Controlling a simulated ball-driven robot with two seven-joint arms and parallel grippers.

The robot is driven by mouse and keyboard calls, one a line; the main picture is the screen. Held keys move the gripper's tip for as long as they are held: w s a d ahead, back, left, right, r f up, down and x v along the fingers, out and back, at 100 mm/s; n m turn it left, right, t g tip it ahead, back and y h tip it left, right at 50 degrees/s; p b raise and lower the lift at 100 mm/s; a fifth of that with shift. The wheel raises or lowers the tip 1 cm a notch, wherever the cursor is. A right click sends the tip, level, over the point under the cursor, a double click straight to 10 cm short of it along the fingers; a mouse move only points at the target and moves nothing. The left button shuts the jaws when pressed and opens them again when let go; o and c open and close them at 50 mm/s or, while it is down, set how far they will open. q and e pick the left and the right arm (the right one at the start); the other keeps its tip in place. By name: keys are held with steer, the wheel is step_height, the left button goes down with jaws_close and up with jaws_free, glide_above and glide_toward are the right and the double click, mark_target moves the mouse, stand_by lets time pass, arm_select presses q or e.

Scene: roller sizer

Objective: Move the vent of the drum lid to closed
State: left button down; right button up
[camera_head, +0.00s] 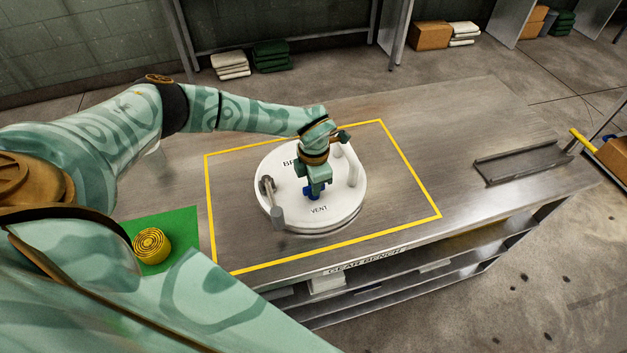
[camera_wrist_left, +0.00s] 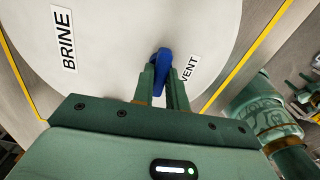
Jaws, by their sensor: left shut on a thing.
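The round white drum lid (camera_head: 330,217) lies on the bench inside a yellow outline, with the words BRINE and VENT on its top. The blue vent handle (camera_head: 312,193) is near the VENT label and mostly hidden by my gripper in the head view. In the left wrist view the blue vent handle (camera_wrist_left: 161,66) stands between the fingers. My left gripper (camera_head: 314,189) reaches down over the lid and is shut on the vent handle; its fingers also show in the left wrist view (camera_wrist_left: 161,88). My right gripper is not in view.
A yellow ribbed roll (camera_head: 151,246) sits on a green mat (camera_head: 180,222) at the left. A dark tray (camera_head: 522,163) lies at the bench's right. Bare bench surrounds the lid.

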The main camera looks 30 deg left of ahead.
arm_select(q)
steer(key=shift+m, duration=0.4)
steer(key=c, duration=1.4)
jaws_free()
step_height(320, 180, up, 16)
steer(key=p, duration=0.2)
steer(key=shift+r+p, duration=0.2)
steer(key=shift+p, duration=0.1)
